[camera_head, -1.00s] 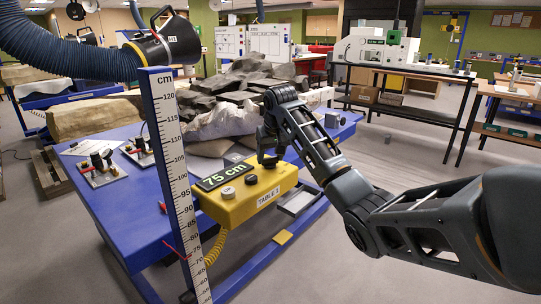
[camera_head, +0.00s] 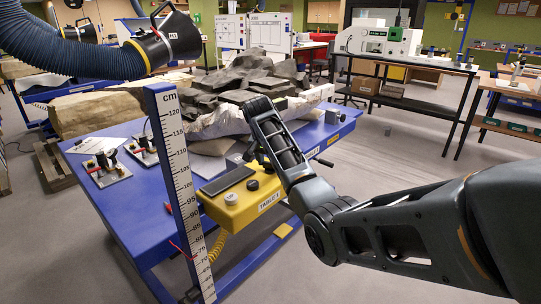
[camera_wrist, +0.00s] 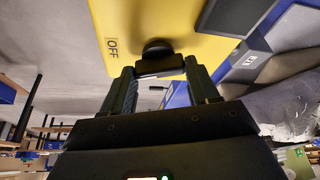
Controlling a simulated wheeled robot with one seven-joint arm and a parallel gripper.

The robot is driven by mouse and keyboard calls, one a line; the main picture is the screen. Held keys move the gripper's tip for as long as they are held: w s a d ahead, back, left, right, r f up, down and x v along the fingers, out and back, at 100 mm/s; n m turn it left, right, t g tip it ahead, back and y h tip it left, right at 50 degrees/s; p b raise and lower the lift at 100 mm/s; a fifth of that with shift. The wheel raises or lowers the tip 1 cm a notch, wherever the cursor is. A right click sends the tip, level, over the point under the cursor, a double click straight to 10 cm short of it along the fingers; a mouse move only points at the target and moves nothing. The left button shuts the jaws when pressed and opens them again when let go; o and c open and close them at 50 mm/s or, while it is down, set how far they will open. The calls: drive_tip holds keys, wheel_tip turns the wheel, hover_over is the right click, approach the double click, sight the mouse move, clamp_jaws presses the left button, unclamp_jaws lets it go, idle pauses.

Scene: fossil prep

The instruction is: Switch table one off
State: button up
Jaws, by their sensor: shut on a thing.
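The yellow control box (camera_head: 245,204), labelled TABLE 1, is on the near edge of the blue table (camera_head: 125,205). Its display (camera_head: 227,180) is dark. A pale button (camera_head: 231,198) and a dark one (camera_head: 252,184) are on its top. My gripper (camera_head: 263,163) is at the box's far right end, partly hidden by my arm. In the wrist view, my gripper (camera_wrist: 160,78) is shut on a black knob (camera_wrist: 158,58) on the yellow box, one finger on each side. An OFF label (camera_wrist: 112,47) is printed beside the knob.
A tall cm scale (camera_head: 182,185) stands at the table's near side. A large dark rock (camera_head: 250,88) lies on the table. A hose with a black hood (camera_head: 150,48) hangs at upper left.

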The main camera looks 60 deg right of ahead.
drive_tip(key=shift+w+m+g, duration=0.15)
drive_tip(key=shift+m+g, duration=0.55)
drive_tip(key=shift+m, duration=1.3)
drive_tip(key=shift+d, duration=0.1)
drive_tip(key=o, duration=1.1)
drive_tip(key=shift+c, duration=0.2)
drive_tip(key=b+v, duration=0.1)
drive_tip(key=v, duration=0.6)
drive_tip(key=shift+r, duration=0.35)
